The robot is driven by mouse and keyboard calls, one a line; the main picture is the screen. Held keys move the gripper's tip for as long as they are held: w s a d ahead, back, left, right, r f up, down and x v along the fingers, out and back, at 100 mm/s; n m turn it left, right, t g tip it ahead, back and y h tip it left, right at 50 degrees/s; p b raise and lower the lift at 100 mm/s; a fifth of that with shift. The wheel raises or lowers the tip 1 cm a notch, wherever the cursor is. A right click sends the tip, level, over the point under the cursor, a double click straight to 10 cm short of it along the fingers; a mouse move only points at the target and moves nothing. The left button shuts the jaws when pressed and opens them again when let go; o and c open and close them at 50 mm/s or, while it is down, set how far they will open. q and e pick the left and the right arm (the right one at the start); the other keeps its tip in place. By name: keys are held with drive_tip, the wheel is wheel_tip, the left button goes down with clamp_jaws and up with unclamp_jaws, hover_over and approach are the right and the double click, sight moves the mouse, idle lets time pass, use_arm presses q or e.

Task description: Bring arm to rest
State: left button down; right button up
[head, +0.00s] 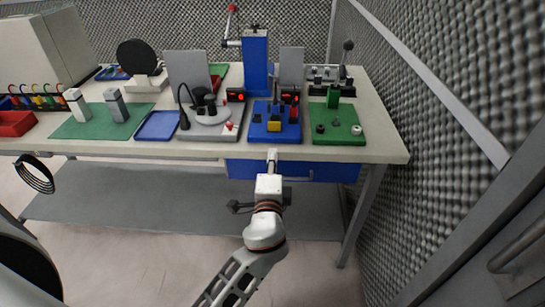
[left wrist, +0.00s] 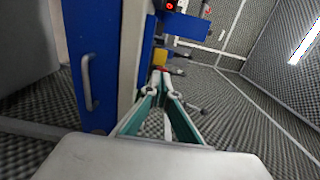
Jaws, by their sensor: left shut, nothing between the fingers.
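My left arm reaches up from the bottom middle of the head view. Its gripper (head: 272,154) is at the front edge of the workbench (head: 390,152), in front of the blue drawer. In the left wrist view the fingers of the gripper (left wrist: 160,75) come together at their tips, shut and empty. The blue drawer (head: 325,172) under the bench top looks closed; its grey handle shows in the left wrist view, left of the fingers. I cannot tell whether the fingertips touch the bench edge. My right gripper is not in view.
On the bench stand a blue fixture (head: 274,128) with a yellow block, a green board (head: 338,128), a blue tray (head: 157,126) and a green mat (head: 88,128). A grey shelf (head: 130,195) lies below. Foam walls (head: 450,110) close in the right side; the floor in front is clear.

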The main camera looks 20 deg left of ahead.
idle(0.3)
use_arm(q)
drive_tip(key=s+f+n+g+h, duration=0.2)
drive_tip(key=s+f, duration=0.3)
drive_tip(key=f, duration=0.4)
drive_tip(key=s+f+n+g+h, duration=0.1)
drive_tip(key=s+f+g+h, duration=0.1)
drive_tip(key=s+f, duration=0.5)
drive_tip(key=s+f+n+g+h, duration=0.2)
drive_tip(key=s+f+n, duration=0.5)
drive_tip(key=s+f, duration=0.5)
drive_tip(key=s+h, duration=0.1)
drive_tip(key=s, duration=0.2)
drive_tip(key=shift+a+f+n+g+h, duration=0.15)
drive_tip(key=shift+a+n+g+h, duration=0.15)
drive_tip(key=shift+a+g, duration=0.1)
